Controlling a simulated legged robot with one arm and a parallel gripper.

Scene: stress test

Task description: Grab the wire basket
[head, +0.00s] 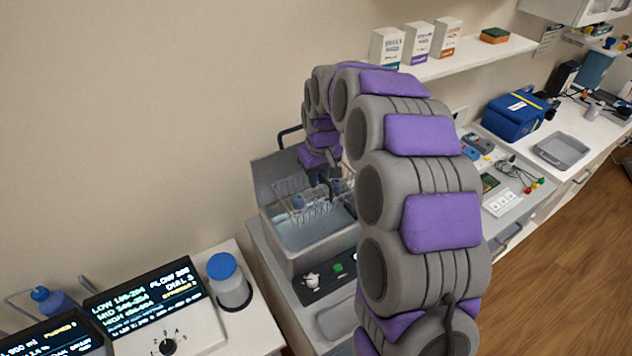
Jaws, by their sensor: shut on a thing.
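The wire basket (290,187) is a pale wire rack at the sink (305,255), in its upper left part. My arm arches over from the right and comes down at the sink. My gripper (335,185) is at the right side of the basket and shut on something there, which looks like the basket. The arm's end covers part of the basket's back and right side, and the exact contact is too small to see.
A blue-lidded container (228,280) and a display panel (150,310) stand at lower left. A shelf (475,60) with boxes is above. A blue bag (515,115) and a grey tray (562,150) are at right.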

